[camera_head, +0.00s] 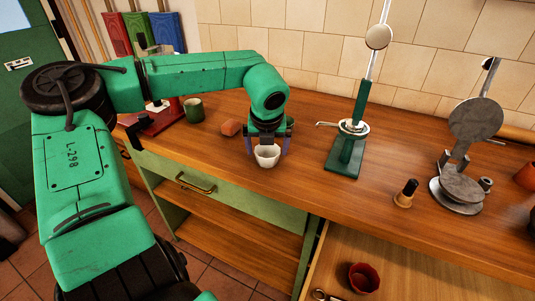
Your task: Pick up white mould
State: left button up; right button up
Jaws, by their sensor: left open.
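The white mould (267,157) is a small, fluted white cup that stands upright on the wooden counter near its front edge. My left gripper (268,148) reaches down over it from above, at the end of the green arm that comes in from the left. Its fingers are open, one on each side of the mould. I cannot tell whether they touch it. The mould's far side is partly hidden by the gripper. My right gripper is not in view.
A green stand (345,157) is right of the mould, with a grey metal device (461,190) and dark-topped stamp (405,194) farther right. A green mug (194,110) and orange-brown block (230,128) are left. A red mould (364,278) lies in the open drawer below.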

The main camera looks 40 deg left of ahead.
pick_arm(q)
jog(key=shift+x, duration=0.85)
jog(key=shift+r, duration=0.1)
jog(key=c, duration=1.2)
jog(key=shift+r, duration=0.1)
notch_tip(320, 180, up, 20)
jog(key=shift+f, duration=0.1)
